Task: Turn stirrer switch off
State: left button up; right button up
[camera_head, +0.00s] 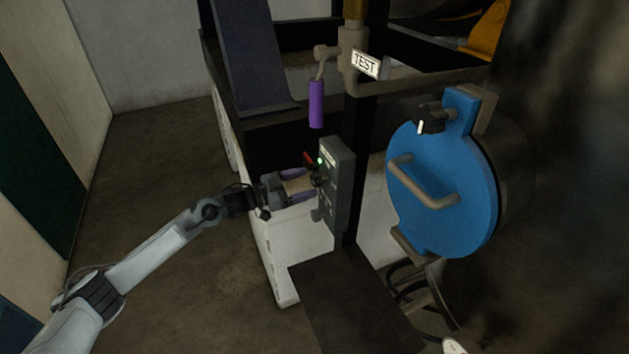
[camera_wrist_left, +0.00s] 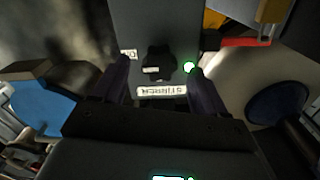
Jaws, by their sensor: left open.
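The grey switch box (camera_head: 339,190) is fixed to a dark upright post. In the left wrist view, a black rotary stirrer switch (camera_wrist_left: 158,64) sits on the box face. A white label reading STIRRER (camera_wrist_left: 162,91) appears upside down below it, and a lit green lamp (camera_wrist_left: 189,67) is beside it. The lamp also glows in the head view (camera_head: 320,161). My left gripper (camera_head: 303,186) is open at the box face. In the left wrist view its two fingers stand on either side of the switch, apart from it. My right gripper is not in view.
A blue round door (camera_head: 452,190) with a bar handle and black latch is right of the box. A purple-handled lever (camera_head: 316,104) hangs above, near a TEST sign (camera_head: 365,64). A red part (camera_head: 309,159) is beside the lamp. Open floor lies left.

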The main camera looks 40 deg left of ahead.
aim_at(312, 181)
pick_arm(q)
jog(key=shift+x, duration=1.9)
jog(key=c, duration=1.1)
